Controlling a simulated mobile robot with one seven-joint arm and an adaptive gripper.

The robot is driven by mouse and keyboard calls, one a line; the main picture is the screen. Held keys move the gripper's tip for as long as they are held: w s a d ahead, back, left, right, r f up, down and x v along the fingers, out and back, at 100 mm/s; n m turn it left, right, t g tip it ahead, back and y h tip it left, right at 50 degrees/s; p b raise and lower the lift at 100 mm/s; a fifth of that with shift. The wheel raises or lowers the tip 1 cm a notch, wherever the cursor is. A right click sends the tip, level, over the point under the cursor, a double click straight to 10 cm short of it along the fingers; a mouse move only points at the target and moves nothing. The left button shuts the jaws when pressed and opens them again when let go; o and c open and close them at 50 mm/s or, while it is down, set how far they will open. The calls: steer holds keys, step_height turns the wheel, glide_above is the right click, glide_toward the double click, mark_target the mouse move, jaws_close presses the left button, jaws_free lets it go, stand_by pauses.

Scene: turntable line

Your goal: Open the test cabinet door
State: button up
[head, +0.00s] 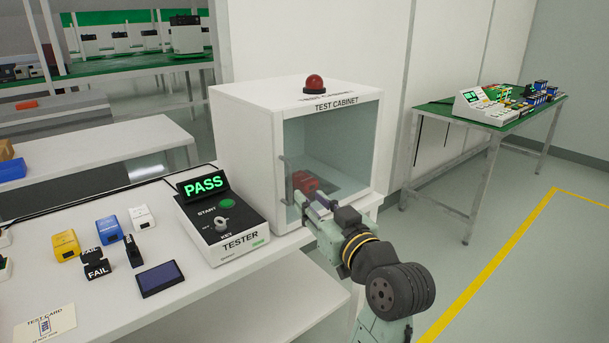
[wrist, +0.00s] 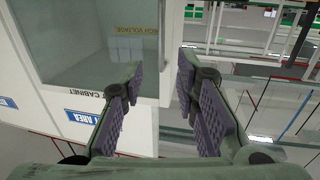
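The white test cabinet (head: 245,140) stands at the back right of the bench with a red dome lamp on top. Its glass door (head: 335,140) faces right-front and looks shut. A grey vertical handle (head: 287,182) is on the door's left side. My gripper (head: 308,206) is in front of the lower door, close to the handle; I cannot tell whether they touch. In the wrist view my gripper (wrist: 158,72) has its fingers spread with nothing held between them. The door glass (wrist: 85,40) shows there beyond the left finger; I cannot make out the handle.
A red object (head: 305,181) shows behind the glass. The tester (head: 222,220), reading PASS, stands left of the cabinet, with several small modules beyond it. A green-topped table (head: 485,118) stands at the right. The floor right of my arm is clear, with a yellow line.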

mark_target(291, 181)
steer(key=p+x, duration=0.2)
steer(key=x, duration=0.7)
steer(key=shift+w+a, duration=0.15)
steer(key=shift+a, duration=0.05)
steer(key=shift+w+a+p, duration=0.25)
steer(key=shift+w+p, duration=0.05)
steer(key=shift+w, duration=0.25)
steer(key=shift+c, duration=0.4)
jaws_close()
